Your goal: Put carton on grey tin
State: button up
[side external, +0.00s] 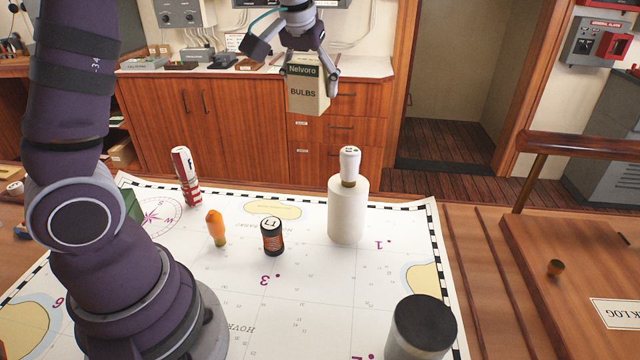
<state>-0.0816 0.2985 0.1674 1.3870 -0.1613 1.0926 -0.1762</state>
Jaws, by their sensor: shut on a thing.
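The carton (304,92), a small cream box with a green band and the words "Nelvoro" and "BULBS", is held upright in my gripper (308,78). The fingers are shut on its sides, high above the far part of the chart. What appears to be the grey tin (421,328) is a wide cylinder with a dark flat top at the bottom right of the chart. Its lower part is cut off by the picture edge. Nothing lies on its top. The carton is far behind it, up and to the left in the picture.
A white cylinder (347,212) with a small white-capped bottle (349,166) on top stands between carton and tin. A dark labelled can (272,237), an orange-topped item (216,228) and a red-and-white item (186,177) stand left. The chart's (330,290) front middle is clear.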

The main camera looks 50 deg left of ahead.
aim_at(448, 322)
jog(key=d+m+h, duration=0.3)
jog(key=d+m, duration=0.4)
jog(key=d, duration=0.9)
jog(key=shift+w+d+m+t, duration=0.3)
jog(key=shift+w+m, duration=0.05)
jog(key=shift+m, duration=0.05)
jog(key=s+d+m, duration=0.2)
jog(key=d, duration=0.2)
jog(key=s+d+m+h, duration=0.1)
jog(key=s+d+m, duration=0.1)
jog(key=d, duration=0.3)
jog(key=s+d+m+g+h, duration=0.1)
jog(key=s+d+m, duration=0.1)
jog(key=d, duration=0.3)
jog(key=shift+s+m, duration=0.3)
jog(key=shift+m, duration=0.4)
jog(key=shift+h, duration=0.3)
notch_tip(448, 322, down, 13)
jog(key=shift+s, duration=0.1)
jog(key=o, duration=1.3)
jog(key=shift+d, duration=0.1)
jog(key=shift+r, duration=0.1)
